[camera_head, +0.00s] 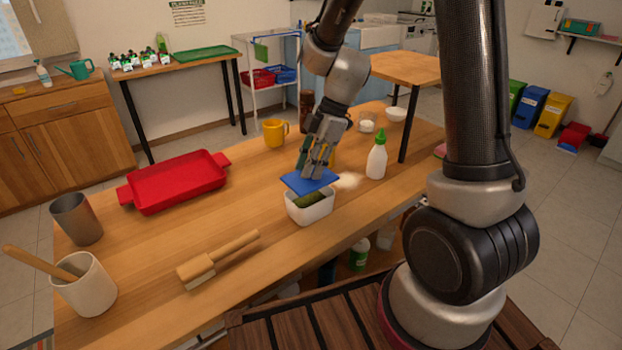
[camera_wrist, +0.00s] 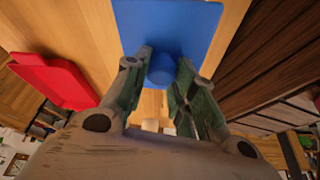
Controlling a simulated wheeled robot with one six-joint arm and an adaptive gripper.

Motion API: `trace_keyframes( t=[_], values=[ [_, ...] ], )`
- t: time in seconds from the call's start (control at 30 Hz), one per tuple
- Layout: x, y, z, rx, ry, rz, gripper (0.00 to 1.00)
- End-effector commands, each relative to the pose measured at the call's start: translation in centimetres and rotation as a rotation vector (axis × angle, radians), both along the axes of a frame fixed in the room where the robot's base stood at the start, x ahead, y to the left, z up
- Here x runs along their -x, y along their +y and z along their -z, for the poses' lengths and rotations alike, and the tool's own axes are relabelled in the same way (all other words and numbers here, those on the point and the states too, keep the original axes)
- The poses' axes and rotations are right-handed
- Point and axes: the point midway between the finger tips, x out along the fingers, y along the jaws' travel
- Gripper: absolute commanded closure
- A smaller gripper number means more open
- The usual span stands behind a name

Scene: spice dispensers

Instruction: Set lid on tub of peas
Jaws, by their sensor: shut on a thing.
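The blue lid (camera_head: 309,181) is a flat square plate with a round knob. My gripper (camera_head: 316,172) is shut on the knob of the lid; the wrist view shows the knob between the fingers, with the lid (camera_wrist: 168,30) beyond. The white tub (camera_head: 310,213) stands on the table below the lid. Dark green contents, the peas (camera_head: 310,199), show at its open front part. The lid appears above the tub and somewhat toward its back, slightly tilted. I cannot tell whether it touches the rim.
A white bottle with a green cap (camera_head: 377,160) stands right of the tub, near a pale powder patch (camera_head: 347,181).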

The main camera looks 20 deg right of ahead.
Motion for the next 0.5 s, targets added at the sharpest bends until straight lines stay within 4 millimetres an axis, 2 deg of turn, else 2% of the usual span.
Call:
trace_keyframes(
  t=[0.23, 0.5],
  values=[
    [0.1, 0.0, 3.3, 0.001, 0.005, 0.001, 1.0],
    [0.0, 0.0, 3.6, 0.001, -0.001, 0.001, 1.0]
  ],
)
